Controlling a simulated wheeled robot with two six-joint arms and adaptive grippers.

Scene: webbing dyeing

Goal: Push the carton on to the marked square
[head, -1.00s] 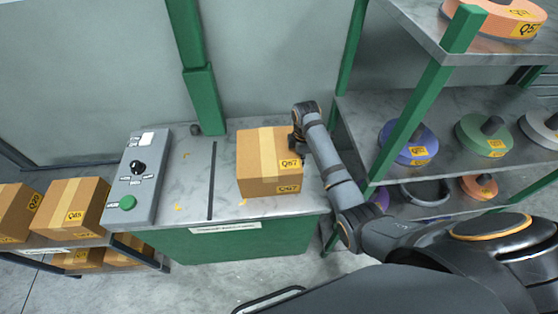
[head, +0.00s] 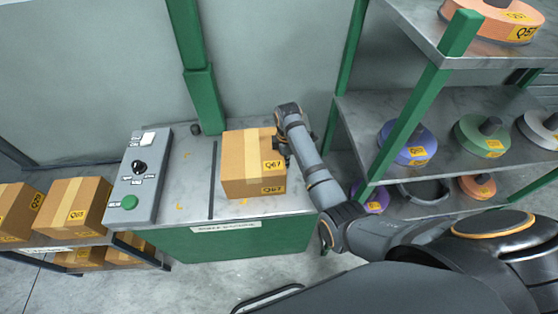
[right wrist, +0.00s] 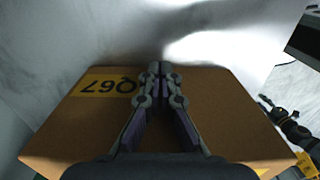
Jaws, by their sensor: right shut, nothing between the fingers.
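The carton (head: 245,165), brown with tan tape and yellow Q67 labels, stands upright on the grey metal bench, right of a dark strip (head: 212,180). My right gripper (head: 279,150) is at the carton's right side. In the right wrist view, its closed, empty fingers (right wrist: 160,72) lie against or just over the carton's brown face (right wrist: 220,110); exact contact is unclear.
A control box (head: 140,175) with a green button and black knob stands at the bench's left end. A shelf with labelled cartons (head: 78,205) is at the left. A green-post rack (head: 420,95) with webbing rolls stands close on the right.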

